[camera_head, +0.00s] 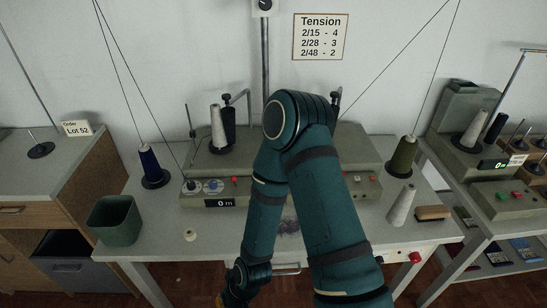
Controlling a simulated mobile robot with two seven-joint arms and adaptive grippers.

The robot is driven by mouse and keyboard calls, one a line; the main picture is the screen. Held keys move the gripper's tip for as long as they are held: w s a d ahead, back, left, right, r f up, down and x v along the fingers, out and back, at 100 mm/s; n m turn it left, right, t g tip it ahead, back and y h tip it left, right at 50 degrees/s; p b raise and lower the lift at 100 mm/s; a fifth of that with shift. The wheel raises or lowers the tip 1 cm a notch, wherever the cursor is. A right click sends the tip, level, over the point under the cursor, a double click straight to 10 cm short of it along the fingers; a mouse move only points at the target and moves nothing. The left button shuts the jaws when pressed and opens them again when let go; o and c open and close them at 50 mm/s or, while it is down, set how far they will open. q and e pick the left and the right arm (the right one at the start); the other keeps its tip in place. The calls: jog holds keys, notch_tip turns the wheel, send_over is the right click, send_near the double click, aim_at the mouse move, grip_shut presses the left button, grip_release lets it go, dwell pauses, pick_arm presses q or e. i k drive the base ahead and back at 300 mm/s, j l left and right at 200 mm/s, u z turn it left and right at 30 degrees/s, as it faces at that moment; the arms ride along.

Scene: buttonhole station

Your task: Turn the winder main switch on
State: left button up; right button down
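The winder (345,150) is a grey-green machine on the middle table, partly hidden behind my raised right arm. A red switch (415,257) on a white plate sits at the table's front right edge; a small box with a round black knob (264,4) is on the post at the top. Neither carries a readable label. My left gripper is not in view.
A green bin (115,220) stands at the table's left, with a blue cone (152,166) behind it. An olive cone (402,157), a white cone (401,205) and a brush (433,212) are at the right. Another machine (465,110) stands further right.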

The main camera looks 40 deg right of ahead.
aim_at(415, 258)
jog(key=z, duration=2.35)
jog(key=i+l+z, duration=0.2)
jog(key=z, duration=0.25)
jog(key=i+l+z, duration=0.25)
jog(key=z, duration=0.25)
